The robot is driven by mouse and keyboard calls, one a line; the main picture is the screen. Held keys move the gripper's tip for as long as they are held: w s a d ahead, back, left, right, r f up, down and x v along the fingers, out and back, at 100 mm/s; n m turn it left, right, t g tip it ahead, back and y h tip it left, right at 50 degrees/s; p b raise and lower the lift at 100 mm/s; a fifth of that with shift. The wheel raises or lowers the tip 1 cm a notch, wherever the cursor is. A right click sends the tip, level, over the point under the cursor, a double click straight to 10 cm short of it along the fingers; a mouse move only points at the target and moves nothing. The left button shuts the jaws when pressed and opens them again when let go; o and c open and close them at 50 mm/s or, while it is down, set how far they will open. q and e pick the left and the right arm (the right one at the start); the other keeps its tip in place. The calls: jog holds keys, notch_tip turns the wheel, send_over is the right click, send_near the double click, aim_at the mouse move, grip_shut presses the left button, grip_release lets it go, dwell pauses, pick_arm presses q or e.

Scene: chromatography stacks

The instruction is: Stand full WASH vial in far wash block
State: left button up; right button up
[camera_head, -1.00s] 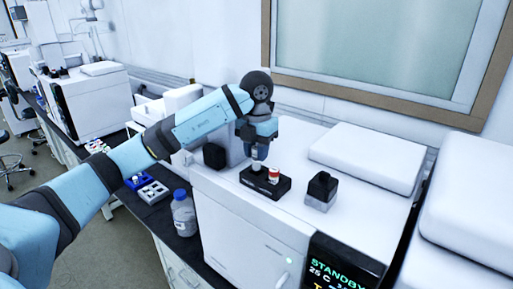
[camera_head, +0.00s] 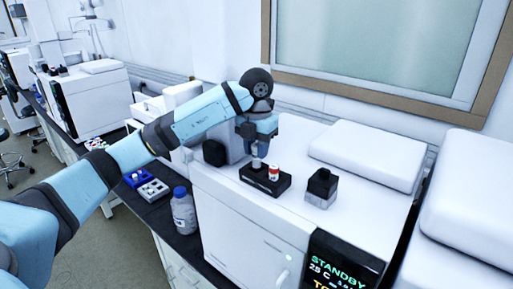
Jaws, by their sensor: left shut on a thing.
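My left gripper (camera_head: 259,150) is above a white instrument's top, shut on a small pale vial (camera_head: 256,163). The vial is mostly hidden by the fingers, and its label cannot be read. It is upright at the left part of a black block (camera_head: 265,185); I cannot tell whether its base is in a hole or just above. A red-and-white vial (camera_head: 273,172) stands in the same block, just right of the gripper. My right gripper is not in view.
A black-topped grey piece (camera_head: 321,188) stands right of the block on the white instrument (camera_head: 240,215). A blue-capped bottle (camera_head: 183,212), a grey rack (camera_head: 153,191) and a blue rack (camera_head: 136,178) are on the dark bench at left. A white lid (camera_head: 368,155) lies behind right.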

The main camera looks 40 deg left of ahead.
aim_at(256, 159)
pick_arm(q)
jog(key=shift+f+b, duration=0.75)
jog(key=shift+f, duration=0.4)
jog(key=shift+f, duration=0.1)
jog(key=shift+f+b, duration=0.45)
jog(key=shift+f, duration=0.1)
jog(key=o, duration=1.4)
jog(key=shift+r+p, duration=1.5)
jog(key=shift+r, duration=2)
